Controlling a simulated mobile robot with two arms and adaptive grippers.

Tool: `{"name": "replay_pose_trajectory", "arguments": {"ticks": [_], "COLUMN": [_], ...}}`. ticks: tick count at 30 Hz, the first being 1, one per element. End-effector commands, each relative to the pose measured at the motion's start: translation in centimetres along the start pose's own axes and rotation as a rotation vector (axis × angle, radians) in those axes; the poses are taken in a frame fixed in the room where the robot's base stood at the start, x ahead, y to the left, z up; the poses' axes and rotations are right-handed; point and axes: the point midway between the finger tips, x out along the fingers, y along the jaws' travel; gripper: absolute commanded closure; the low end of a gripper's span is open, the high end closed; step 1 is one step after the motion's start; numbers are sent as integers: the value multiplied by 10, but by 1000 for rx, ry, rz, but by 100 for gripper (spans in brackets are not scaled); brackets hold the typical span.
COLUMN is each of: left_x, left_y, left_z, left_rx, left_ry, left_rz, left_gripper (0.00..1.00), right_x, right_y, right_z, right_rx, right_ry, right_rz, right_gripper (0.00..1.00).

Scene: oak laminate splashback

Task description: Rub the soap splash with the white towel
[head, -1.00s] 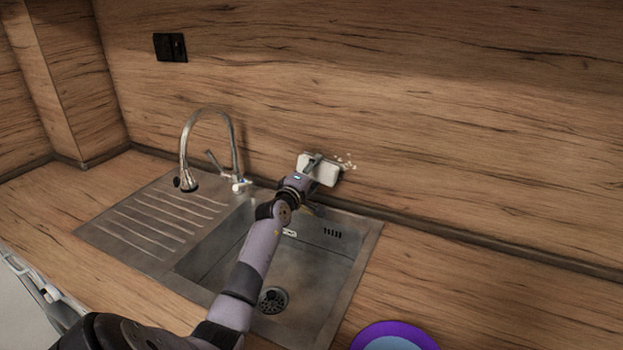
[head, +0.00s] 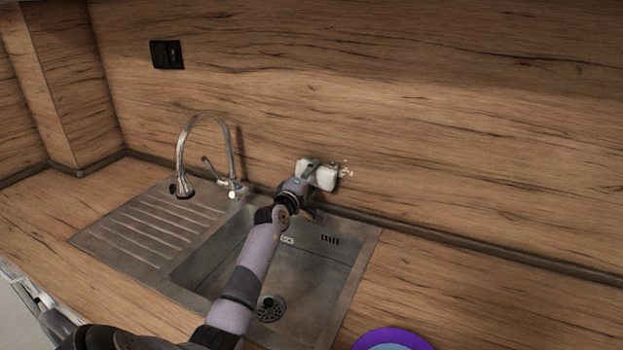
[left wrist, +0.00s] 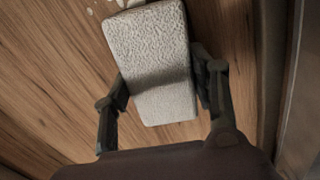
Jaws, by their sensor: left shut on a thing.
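The white towel (head: 318,175) is a small folded block with a rough surface. My left gripper (head: 310,177) is shut on it and holds it up at the wooden splashback, above the back edge of the sink. In the left wrist view the towel (left wrist: 150,65) sits between the two fingers of the gripper (left wrist: 160,88). The soap splash (head: 346,168) is a cluster of pale spots on the splashback, just right of the towel in the head view. Some pale spots (left wrist: 92,12) show beyond the towel's far end in the left wrist view. Whether the towel touches the wall is unclear. My right gripper is not in view.
A steel sink (head: 335,275) with a drainboard lies under my left arm. A curved tap (head: 181,150) stands left of the gripper. A black socket (head: 167,54) is on the wall. A purple-rimmed round thing (head: 392,337) is at the bottom.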

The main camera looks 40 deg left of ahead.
Motion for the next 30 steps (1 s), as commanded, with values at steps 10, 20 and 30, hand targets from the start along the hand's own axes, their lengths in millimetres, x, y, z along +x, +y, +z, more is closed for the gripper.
{"name": "replay_pose_trajectory", "arguments": {"ticks": [10,20,30], "left_x": [7,11,10], "left_y": [1,2,9], "left_z": [0,0,23], "left_rx": [-1,-1,-2], "left_ry": [1,1,-1], "left_rz": [3,3,1], "left_gripper": [69,69,69], "right_x": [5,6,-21], "right_y": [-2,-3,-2], "right_z": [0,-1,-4], "right_rx": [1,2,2], "right_ry": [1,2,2], "right_rz": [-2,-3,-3], "right_gripper": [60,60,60]}}
